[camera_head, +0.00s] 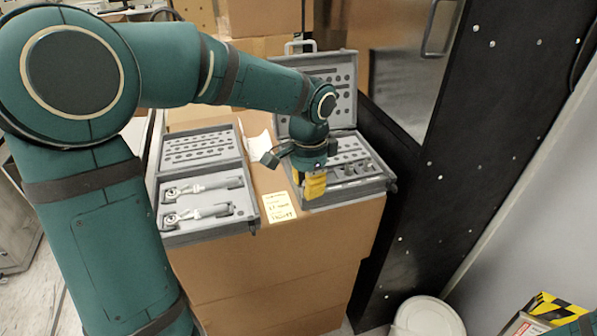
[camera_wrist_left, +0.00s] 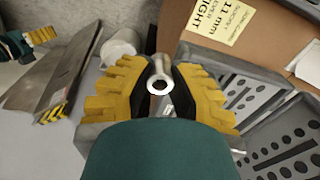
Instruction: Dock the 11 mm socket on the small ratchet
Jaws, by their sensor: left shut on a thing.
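My left gripper (camera_head: 315,186) is over the left part of the right case, yellow fingers pointing down. In the left wrist view, its fingers (camera_wrist_left: 160,92) are shut on a silver socket (camera_wrist_left: 159,86), whose dark round opening faces the camera. The socket's size mark cannot be read. Two ratchets (camera_head: 203,187) (camera_head: 197,214) lie one above the other in the left case; the lower one looks slightly shorter. A yellow note (camera_head: 279,207) between the cases reads "11 mm" in the wrist view (camera_wrist_left: 227,20). My right gripper (camera_wrist_left: 40,36) shows small there; its finger state is unclear.
The open left case (camera_head: 248,190) and open right case (camera_head: 385,183) stand on a cardboard box (camera_head: 270,260). The right case's raised lid is behind my gripper. A dark perforated panel (camera_head: 470,150) rises on the right. A white bin (camera_head: 428,318) stands on the floor.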

